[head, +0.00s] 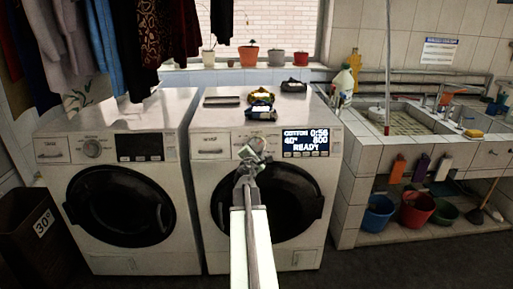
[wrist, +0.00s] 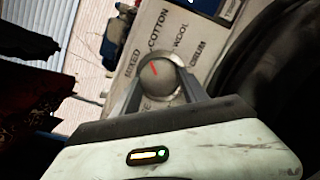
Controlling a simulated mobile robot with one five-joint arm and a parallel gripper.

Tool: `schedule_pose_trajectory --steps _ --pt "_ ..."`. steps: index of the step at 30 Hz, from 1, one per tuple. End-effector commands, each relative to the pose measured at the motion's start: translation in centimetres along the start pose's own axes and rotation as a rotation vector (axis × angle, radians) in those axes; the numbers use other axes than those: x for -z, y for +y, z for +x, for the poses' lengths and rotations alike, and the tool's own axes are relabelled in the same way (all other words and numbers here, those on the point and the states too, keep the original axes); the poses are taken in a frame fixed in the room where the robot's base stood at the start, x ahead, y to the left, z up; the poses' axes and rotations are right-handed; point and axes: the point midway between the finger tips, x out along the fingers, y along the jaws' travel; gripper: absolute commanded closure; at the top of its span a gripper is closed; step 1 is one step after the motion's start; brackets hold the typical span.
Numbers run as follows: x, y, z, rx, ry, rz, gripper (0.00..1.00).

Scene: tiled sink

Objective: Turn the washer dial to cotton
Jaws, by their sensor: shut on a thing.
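The washer dial (wrist: 160,80) is a round silver knob with a red mark in the wrist view. The mark points up and slightly left, towards the printed word COTTON. MIXED is to its left and WOOL to its right. My gripper (wrist: 161,86) is shut on the dial, one finger at each side. In the head view my gripper (head: 250,158) is at the front of the right washer (head: 205,172) and partly hides the dial. The washer's display (head: 306,142) reads COTTON, 0:56, 40°, 800 and READY.
A second washer (head: 125,200) stands to the left, with a dark bin (head: 30,225) beside it. A tiled sink (head: 415,122) is at the right, with buckets (head: 416,209) underneath. Clothes hang above the left washer.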

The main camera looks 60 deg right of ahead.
Motion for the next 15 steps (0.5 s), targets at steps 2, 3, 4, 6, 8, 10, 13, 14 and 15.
schedule_pose_trajectory --steps 2,3,4,6,8,10,13,14,15 --pt "-0.03 0.13 0.00 0.007 -0.001 0.023 0.89" --pt "-0.02 0.13 0.00 0.010 -0.002 0.032 0.89" --pt "-0.01 0.13 0.00 0.012 -0.002 0.038 0.89" --pt "0.01 0.12 0.00 0.016 -0.003 0.049 0.89" --pt "0.03 0.10 -0.01 0.018 -0.004 0.056 0.89" --pt "0.04 0.09 -0.01 0.020 -0.004 0.061 0.89" --pt "0.05 0.08 -0.01 0.021 -0.004 0.062 0.89" --pt "0.06 0.08 -0.02 0.021 -0.004 0.062 0.89" --pt "0.06 0.08 -0.02 0.021 -0.004 0.062 0.89"
